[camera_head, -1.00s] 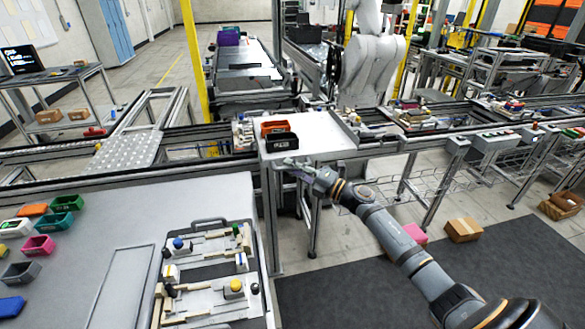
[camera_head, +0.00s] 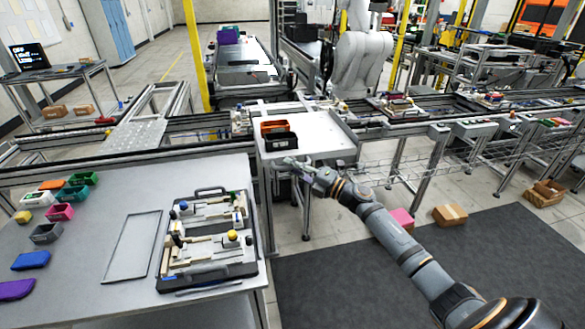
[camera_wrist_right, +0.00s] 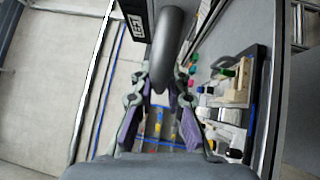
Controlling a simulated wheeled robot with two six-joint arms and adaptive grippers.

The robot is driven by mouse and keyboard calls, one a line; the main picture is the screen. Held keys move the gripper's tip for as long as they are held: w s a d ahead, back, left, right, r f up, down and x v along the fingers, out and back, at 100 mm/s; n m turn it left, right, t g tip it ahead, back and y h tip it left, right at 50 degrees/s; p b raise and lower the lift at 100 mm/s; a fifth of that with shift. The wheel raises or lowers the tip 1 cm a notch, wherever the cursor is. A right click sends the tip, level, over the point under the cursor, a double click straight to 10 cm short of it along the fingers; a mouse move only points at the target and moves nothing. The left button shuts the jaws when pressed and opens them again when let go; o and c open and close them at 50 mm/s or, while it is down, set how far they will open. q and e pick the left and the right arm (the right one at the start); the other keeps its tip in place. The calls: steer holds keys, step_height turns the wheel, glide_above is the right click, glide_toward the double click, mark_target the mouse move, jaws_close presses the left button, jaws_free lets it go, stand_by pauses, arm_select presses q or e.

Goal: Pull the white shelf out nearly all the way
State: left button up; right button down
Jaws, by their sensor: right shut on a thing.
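The white shelf (camera_head: 325,138) is a flat pale tray between the conveyor rails in the head view, sticking out toward me. An orange bin (camera_head: 274,127) and a black bin (camera_head: 279,142) stand on its left part. My right gripper (camera_head: 293,166) is at the shelf's front left edge, shut on it. In the right wrist view the fingers (camera_wrist_right: 162,88) close around a dark curved bar (camera_wrist_right: 172,45), with the black labelled bin (camera_wrist_right: 136,20) just beyond. The exact contact is partly hidden by the fingers. My left gripper is not in view.
A grey table (camera_head: 75,250) at the left holds several coloured bins and an open case (camera_head: 208,240) of parts. Cardboard boxes (camera_head: 450,214) lie on the floor at the right.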

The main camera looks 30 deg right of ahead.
steer(key=c, duration=1.3)
jaws_free()
steer(key=shift+c, duration=0.2)
steer(key=v, duration=1.2)
steer(key=shift+d+f, duration=0.1)
